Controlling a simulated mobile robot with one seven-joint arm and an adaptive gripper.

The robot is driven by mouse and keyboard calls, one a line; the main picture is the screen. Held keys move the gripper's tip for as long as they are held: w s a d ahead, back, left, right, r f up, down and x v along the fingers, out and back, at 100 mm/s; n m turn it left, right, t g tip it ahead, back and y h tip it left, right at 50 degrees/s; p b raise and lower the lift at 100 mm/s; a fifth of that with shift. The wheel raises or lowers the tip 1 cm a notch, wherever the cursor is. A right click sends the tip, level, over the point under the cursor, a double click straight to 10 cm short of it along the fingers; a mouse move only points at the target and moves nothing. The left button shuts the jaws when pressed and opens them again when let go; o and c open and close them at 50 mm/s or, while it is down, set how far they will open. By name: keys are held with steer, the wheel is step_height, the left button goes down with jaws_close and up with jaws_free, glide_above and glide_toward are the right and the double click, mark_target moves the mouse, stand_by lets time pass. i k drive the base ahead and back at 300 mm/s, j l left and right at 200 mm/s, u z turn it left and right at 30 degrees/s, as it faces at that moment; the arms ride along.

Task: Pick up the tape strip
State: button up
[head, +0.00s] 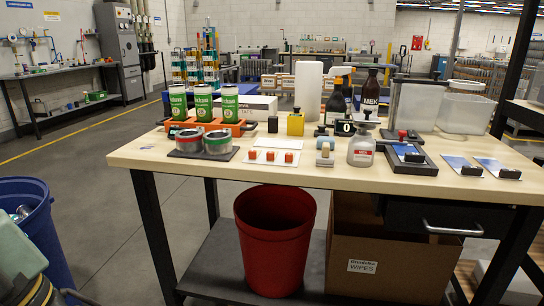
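I cannot single out the tape strip with certainty. A white card (258,156) with orange pieces (289,157) on it lies near the front edge of the wooden worktable, left of centre. A small, flat bluish piece (147,148) lies near the table's left end, too small to identify. No gripper fingers show in the head view. Only a greenish-grey rounded part and dark parts, possibly of my arm, show at the bottom left corner, well away from the table's objects.
Left of the card, two tins (218,142) sit on a dark pad. Behind stand green-labelled cans (229,104) and a yellow block (295,123). A clear bottle (361,151) and blue plates (457,163) are to the right. A red bin (275,245) stands below; a blue bin (35,222) is left.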

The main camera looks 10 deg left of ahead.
mark_target(271, 155)
steer(key=i+l+u, duration=0.1)
steer(key=i+u, duration=0.25)
steer(key=i+l+u, duration=0.35)
steer(key=i, duration=0.15)
steer(key=i+l+u, duration=0.25)
steer(key=i+u, duration=0.15)
